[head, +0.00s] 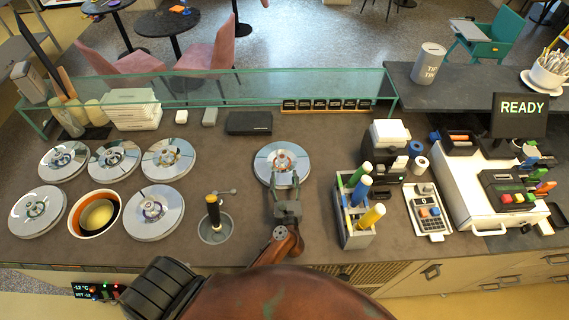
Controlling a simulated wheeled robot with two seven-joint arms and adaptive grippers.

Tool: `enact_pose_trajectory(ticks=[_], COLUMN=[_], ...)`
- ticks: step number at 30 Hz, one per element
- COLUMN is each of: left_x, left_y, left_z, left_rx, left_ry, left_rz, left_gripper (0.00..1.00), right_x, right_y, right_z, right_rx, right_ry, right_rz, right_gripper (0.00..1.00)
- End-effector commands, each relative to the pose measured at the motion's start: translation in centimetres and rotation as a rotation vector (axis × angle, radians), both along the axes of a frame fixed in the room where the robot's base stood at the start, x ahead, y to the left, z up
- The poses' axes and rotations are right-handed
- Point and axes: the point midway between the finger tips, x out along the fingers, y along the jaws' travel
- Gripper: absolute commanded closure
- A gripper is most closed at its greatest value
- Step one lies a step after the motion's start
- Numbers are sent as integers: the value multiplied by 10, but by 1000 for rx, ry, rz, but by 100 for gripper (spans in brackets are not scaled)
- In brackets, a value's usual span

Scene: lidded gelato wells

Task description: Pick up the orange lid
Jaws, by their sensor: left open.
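A round silvery lid (266,170) with an orange-tinted knob (284,157) lies by itself on the counter, right of the other lids. I take it for the orange lid. My left gripper (284,180) is over the near edge of this lid, its fingers apart and pointing toward the knob. Nothing shows between the fingers. I cannot tell how far above the lid they are. The fingers hide part of its near side. An open well (73,220) with an orange rim and pale yellow content is at the left. My right gripper is not in view.
Several lidded wells (153,228) fill the left counter. A scoop with a black and yellow handle (213,210) stands in a round sink. A grey holder (355,238) with coloured-handled tools is right of my gripper. A glass guard (330,88) runs behind.

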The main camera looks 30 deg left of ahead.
Motion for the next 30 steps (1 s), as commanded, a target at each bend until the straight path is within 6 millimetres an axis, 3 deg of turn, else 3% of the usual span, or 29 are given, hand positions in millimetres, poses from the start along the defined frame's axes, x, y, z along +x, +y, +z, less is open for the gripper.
enact_pose_trajectory(ticks=[18,27,30], left_x=[59,63,62], left_y=[41,44,44], left_z=[2,0,0], left_rx=[2,-1,-1], left_ry=[-1,-1,-1], left_rz=[-1,0,0], left_gripper=[51,51,58], right_x=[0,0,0], right_y=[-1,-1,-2], right_z=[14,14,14], right_rx=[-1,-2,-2], right_ry=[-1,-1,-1], right_rz=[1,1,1], right_gripper=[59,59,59])
